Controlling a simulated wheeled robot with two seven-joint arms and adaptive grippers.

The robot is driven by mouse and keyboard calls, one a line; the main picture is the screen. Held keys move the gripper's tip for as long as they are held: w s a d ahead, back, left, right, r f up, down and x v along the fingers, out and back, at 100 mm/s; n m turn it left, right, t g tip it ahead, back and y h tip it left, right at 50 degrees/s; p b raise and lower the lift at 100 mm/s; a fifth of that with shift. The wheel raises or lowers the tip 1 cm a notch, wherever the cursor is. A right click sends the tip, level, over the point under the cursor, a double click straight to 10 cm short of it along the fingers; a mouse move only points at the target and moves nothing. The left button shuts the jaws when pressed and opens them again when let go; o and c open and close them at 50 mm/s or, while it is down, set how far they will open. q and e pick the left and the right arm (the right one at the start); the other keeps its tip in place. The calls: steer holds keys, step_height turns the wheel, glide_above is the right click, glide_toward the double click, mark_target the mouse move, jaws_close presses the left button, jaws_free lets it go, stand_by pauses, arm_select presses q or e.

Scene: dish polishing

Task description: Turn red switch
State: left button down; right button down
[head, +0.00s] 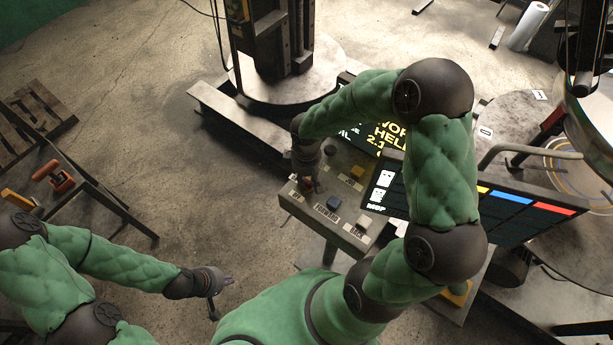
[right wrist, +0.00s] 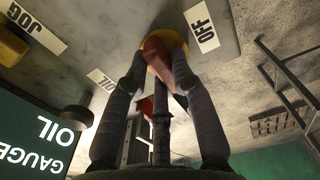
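The red switch (right wrist: 172,62) is a red handle on a round yellow base, beside an OFF label (right wrist: 204,30) in the right wrist view. The dark fingers of my right gripper (right wrist: 160,68) reach up on both sides of the handle, very close to it; whether they press on it is unclear. In the head view my right gripper (head: 307,183) is at the left corner of the grey control box (head: 318,213) and hides the switch. My left gripper (head: 221,295) is empty, with its fingers spread, above the floor at lower left.
A bench with an orange tool (head: 60,180) is at far left. Bare floor lies between.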

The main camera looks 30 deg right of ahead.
steer(key=shift+n, duration=0.3)
steer(key=n+p, duration=0.1)
steer(key=n, duration=0.2)
steer(key=shift+n, duration=0.3)
steer(key=n+p, duration=0.2)
steer(key=n, duration=0.2)
steer(key=shift+w+a+r, duration=0.1)
steer(key=shift+a, duration=0.05)
steer(key=n+p, duration=0.2)
steer(key=n, duration=0.3)
steer(key=shift+a+p, duration=0.1)
steer(key=shift+p, duration=0.3)
steer(key=shift+n+p, duration=1.2)
steer(key=shift+n, duration=1.1)
steer(key=shift+w, duration=0.1)
steer(key=shift+a, duration=0.1)
steer(key=c, duration=1)
jaws_free()
steer(key=shift+c, duration=0.2)
